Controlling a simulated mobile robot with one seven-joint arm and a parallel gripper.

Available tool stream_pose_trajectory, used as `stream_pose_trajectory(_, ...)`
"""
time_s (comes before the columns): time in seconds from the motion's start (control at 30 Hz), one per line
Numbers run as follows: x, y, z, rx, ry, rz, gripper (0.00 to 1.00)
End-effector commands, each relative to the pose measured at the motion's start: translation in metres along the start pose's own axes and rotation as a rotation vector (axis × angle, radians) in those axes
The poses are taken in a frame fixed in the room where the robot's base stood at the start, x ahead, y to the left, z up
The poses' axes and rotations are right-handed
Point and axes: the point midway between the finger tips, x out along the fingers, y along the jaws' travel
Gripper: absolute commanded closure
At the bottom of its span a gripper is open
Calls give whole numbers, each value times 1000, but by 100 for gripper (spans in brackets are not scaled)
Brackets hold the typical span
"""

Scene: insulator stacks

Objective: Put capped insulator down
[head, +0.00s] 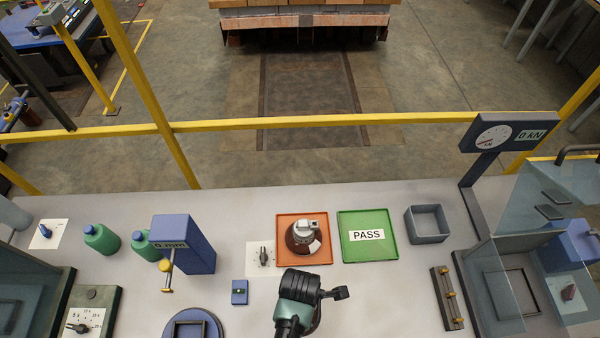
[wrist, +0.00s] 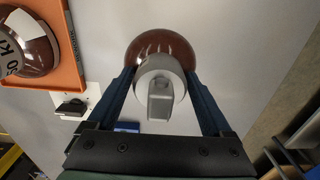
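A brown insulator with a grey metal cap (wrist: 160,85) is between the two fingers of my gripper (wrist: 160,72) in the wrist view. The fingers close in on both sides of the cap, just at the brown disc. In the head view my gripper (head: 300,288) is at the bottom middle, in front of the orange tray, and hides the held insulator. Another brown insulator (head: 303,238) with a grey cap sits in the orange tray (head: 282,218); it also shows at the upper left of the wrist view (wrist: 35,50). The green PASS tray (head: 365,253) is empty.
A grey square bin (head: 428,223) stands right of the green tray. A blue gauge stand (head: 185,243), green bottles (head: 100,238) and a knob panel (head: 261,258) are left. A force gauge (head: 495,137) and clear guards (head: 555,200) stand right. A yellow rail (head: 300,123) runs behind.

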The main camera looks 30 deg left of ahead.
Motion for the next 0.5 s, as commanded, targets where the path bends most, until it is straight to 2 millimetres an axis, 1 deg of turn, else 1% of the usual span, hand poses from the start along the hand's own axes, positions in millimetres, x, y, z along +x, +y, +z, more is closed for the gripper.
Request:
stream_pose_trajectory(0.03, 0, 0, 0, 0, 0, 0, 36)
stream_pose_trajectory(0.17, 0, 0, 0, 0, 0, 0, 59)
stream_pose_trajectory(0.2, 0, 0, 0, 0, 0, 0, 67)
stream_pose_trajectory(0.27, 1, 0, 0, 0, 1, -1, 77)
stream_pose_trajectory(0.3, 1, 0, 0, 0, 1, -1, 85)
stream_pose_trajectory(0.4, 1, -1, 0, 0, 1, -1, 100)
stream_pose_trajectory(0.5, 1, -1, 0, 0, 1, -2, 100)
